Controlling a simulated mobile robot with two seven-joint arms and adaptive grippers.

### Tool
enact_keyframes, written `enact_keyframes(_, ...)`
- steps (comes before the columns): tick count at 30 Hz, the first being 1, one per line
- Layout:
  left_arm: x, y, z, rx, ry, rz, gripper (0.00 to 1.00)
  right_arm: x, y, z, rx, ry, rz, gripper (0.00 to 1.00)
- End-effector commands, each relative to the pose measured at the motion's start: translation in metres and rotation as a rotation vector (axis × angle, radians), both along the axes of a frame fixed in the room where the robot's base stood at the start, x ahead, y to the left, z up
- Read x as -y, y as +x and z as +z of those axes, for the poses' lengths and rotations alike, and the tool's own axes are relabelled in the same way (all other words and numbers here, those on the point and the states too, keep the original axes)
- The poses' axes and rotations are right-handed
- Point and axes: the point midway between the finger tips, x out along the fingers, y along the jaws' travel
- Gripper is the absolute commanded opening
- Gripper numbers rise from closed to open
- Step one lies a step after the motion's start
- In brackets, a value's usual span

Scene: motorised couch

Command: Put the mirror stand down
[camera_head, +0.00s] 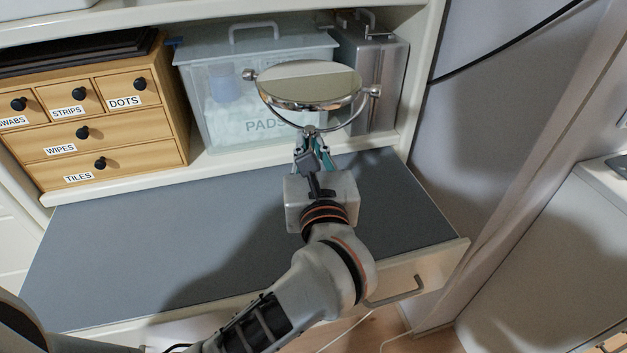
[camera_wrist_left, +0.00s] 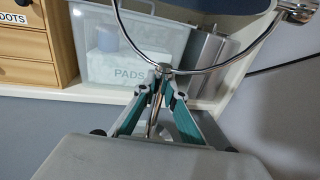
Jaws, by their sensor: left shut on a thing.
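The mirror stand (camera_head: 310,85) has a round tilted mirror in a chrome yoke with a knob at each side. In the left wrist view its chrome yoke (camera_wrist_left: 183,68) curves above the fingers, and a thin stem runs down between them. A round metal base shows partly behind the fingers; I cannot tell whether it touches the surface. My left gripper (camera_head: 314,150) is shut on the stem just below the yoke, over the back of the grey pull-out surface (camera_head: 130,240). It also shows in the left wrist view (camera_wrist_left: 160,88). My right gripper is not in view.
A wooden drawer box (camera_head: 130,130) stands on the shelf at the left. A clear PADS bin (camera_head: 215,125) and a grey metal case (camera_head: 385,85) stand behind the mirror. The grey surface is clear to the left and right of my arm.

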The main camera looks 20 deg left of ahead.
Motion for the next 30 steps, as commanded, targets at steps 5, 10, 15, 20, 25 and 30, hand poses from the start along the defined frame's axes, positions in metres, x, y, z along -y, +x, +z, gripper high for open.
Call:
enact_keyframes(5, 0.0, 0.0, -0.031, -0.002, 0.002, 0.0, 0.0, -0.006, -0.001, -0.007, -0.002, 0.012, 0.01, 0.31)
enact_keyframes(10, 0.0, 0.0, -0.033, 0.006, 0.001, 0.0, 0.0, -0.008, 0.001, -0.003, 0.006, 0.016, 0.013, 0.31)
enact_keyframes(15, 0.0, 0.0, -0.054, -0.002, 0.001, -0.001, 0.0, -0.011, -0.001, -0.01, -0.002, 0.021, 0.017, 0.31)
enact_keyframes(20, 0.0, 0.0, -0.078, -0.005, 0.002, -0.001, 0.0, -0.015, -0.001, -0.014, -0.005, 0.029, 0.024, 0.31)
enact_keyframes(25, 0.0, 0.0, -0.075, 0.006, 0.002, 0.0, 0.0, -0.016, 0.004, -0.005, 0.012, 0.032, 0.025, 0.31)
enact_keyframes(30, 0.0, 0.0, -0.074, 0.006, 0.001, 0.0, 0.0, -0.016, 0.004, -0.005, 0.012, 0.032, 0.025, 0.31)
